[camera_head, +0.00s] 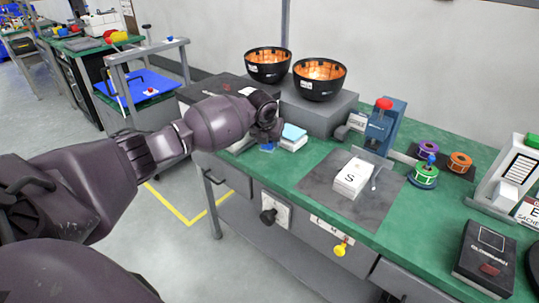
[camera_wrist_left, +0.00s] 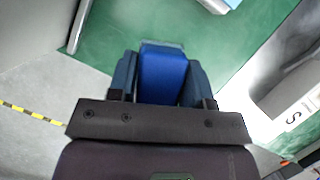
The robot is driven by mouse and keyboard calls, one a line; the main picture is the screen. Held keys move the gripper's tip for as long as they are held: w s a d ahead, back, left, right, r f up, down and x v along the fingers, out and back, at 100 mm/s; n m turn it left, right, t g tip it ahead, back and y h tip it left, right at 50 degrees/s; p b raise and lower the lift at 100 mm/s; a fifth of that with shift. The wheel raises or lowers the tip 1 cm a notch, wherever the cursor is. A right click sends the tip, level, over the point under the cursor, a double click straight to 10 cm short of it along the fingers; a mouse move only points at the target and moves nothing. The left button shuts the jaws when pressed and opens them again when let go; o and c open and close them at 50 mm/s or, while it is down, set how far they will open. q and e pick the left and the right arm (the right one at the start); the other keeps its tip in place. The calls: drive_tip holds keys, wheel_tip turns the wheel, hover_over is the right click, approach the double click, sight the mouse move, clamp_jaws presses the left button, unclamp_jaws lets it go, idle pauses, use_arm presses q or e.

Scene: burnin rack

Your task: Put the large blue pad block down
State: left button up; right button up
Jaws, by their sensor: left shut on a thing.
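My left gripper (camera_head: 267,138) reaches from the left over the near-left edge of the green bench (camera_head: 308,178). It is shut on the blue pad block (camera_wrist_left: 163,77), which sits between its two fingers in the left wrist view. In the head view only a small blue piece of the block (camera_head: 267,148) shows below the gripper. The block is over the green bench top near its edge; I cannot tell whether it touches the surface. My right gripper is not in view.
A white block with a light blue top (camera_head: 293,134) stands just right of the gripper. Two black bowls (camera_head: 319,90) stand on a grey box behind. A white box marked S (camera_head: 352,178) lies on a grey mat (camera_head: 330,205). Green bench top between is clear.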

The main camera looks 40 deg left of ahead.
sight(270, 159)
use_arm(q)
wheel_tip(270, 159, down, 6)
drive_tip(key=shift+r+b, duration=0.25)
drive_tip(key=shift+b, duration=0.25)
drive_tip(key=shift+f, duration=0.15)
drive_tip(key=o, duration=0.9)
